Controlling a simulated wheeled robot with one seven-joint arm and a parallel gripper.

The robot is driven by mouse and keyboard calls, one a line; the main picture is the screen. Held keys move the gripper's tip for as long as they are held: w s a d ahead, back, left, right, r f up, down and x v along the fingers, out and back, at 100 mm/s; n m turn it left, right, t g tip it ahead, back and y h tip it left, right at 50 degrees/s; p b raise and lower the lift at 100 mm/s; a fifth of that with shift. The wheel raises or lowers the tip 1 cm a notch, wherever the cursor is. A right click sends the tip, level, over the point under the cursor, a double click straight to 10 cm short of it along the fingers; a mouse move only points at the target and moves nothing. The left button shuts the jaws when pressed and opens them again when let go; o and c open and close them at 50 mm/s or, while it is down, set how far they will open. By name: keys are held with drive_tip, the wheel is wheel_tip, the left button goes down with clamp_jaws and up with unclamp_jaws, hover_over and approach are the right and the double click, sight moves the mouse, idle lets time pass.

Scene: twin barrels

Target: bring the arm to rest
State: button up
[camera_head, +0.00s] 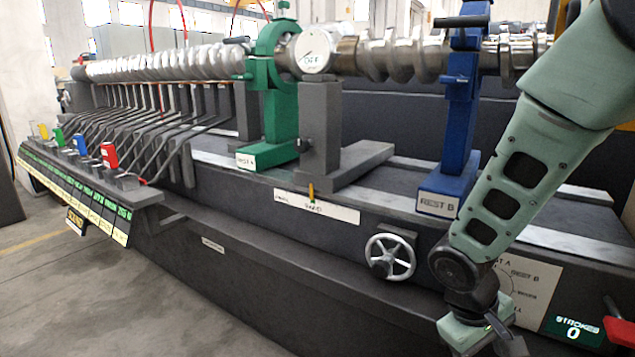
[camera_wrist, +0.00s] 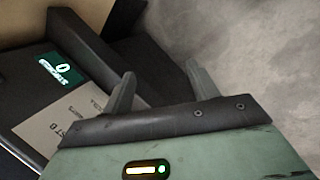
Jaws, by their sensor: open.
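My arm (camera_head: 530,165) reaches down from the upper right, in front of the grey machine bed. My gripper (camera_head: 497,338) is at the bottom edge, low in front of the machine's lower right panel, and is partly cut off by the frame. In the wrist view my gripper (camera_wrist: 161,88) is open, with its two fingers apart and nothing between them. Dark machine edge, a pale labelled plate (camera_wrist: 62,122) and bare floor (camera_wrist: 240,45) lie beyond the fingers.
The handwheel (camera_head: 390,257) is left of my wrist. A stroke counter (camera_head: 573,332) reading 0 and a red handle (camera_head: 620,331) are to its right. Blue rest B (camera_head: 462,110) and green rest A (camera_head: 280,110) stand behind, around a long crankshaft (camera_head: 170,63). Floor (camera_head: 120,290) is clear at lower left.

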drive_tip(key=shift+s+d+r+m+t+y, duration=1.2)
drive_tip(key=shift+d+r+m+t+y, duration=0.65)
drive_tip(key=shift+d+r, duration=1.6)
drive_tip(key=s+a+r+n+g, duration=0.15)
drive_tip(key=s+a+n, duration=0.25)
drive_tip(key=s+a, duration=0.45)
drive_tip(key=s+a+r+n+g, duration=0.1)
drive_tip(key=s+a+n+g, duration=0.3)
drive_tip(key=a, duration=0.7)
wheel_tip(320, 180, up, 21)
drive_tip(key=t+p, duration=0.2)
drive_tip(key=p, duration=1.8)
drive_tip(key=shift+s+m+y+p, duration=0.3)
drive_tip(key=shift+s+m+y, duration=0.05)
drive_tip(key=shift+m+y, duration=0.1)
